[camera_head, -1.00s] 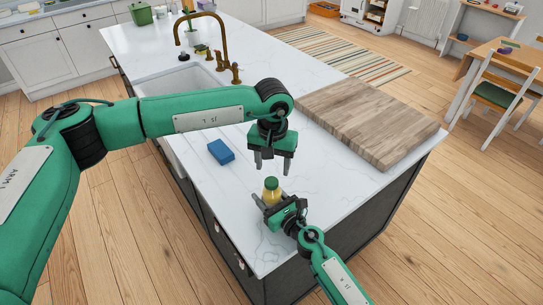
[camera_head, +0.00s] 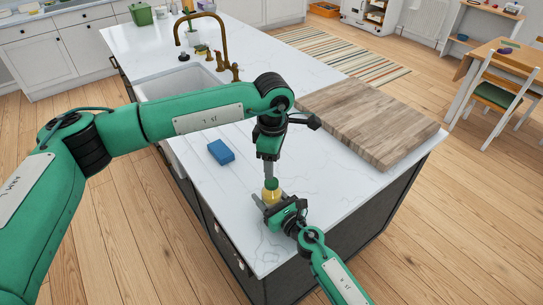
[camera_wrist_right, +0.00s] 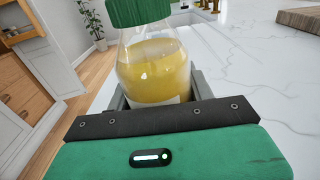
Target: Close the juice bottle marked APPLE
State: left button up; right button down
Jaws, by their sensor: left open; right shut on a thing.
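A juice bottle (camera_head: 271,194) with yellow juice and a green cap (camera_head: 271,183) stands upright on the white island top. In the right wrist view the bottle (camera_wrist_right: 154,72) is large, with its green cap (camera_wrist_right: 138,11) cut off by the top edge; the label is mostly hidden, so I cannot read it. My right gripper (camera_head: 270,203) is shut around the bottle's lower body. My left gripper (camera_head: 269,166) points down just above the cap and is open; its fingers are seen nearly edge-on. I cannot tell whether they touch the cap.
A blue block (camera_head: 221,152) lies left of the bottle. A wooden board (camera_head: 370,120) covers the right part of the island (camera_head: 215,190). A sink (camera_head: 178,82) with a brass tap (camera_head: 219,45) is farther back. The marble around the bottle is otherwise clear.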

pick_arm(q)
jog(key=n, duration=0.3)
jog(key=shift+r, duration=0.15)
jog(key=n, duration=0.4)
jog(key=shift+r+n, duration=0.2)
jog(key=shift+n, duration=0.2)
jog(key=n, duration=0.7)
jog(key=shift+a+r, duration=0.15)
jog(key=shift+r, duration=0.1)
send_over(271, 198)
jog(key=w, duration=0.3)
jog(key=shift+s+f, duration=0.15)
jog(key=shift+f, duration=3.9)
jog(key=c, duration=1)
jog(key=shift+c, duration=0.2)
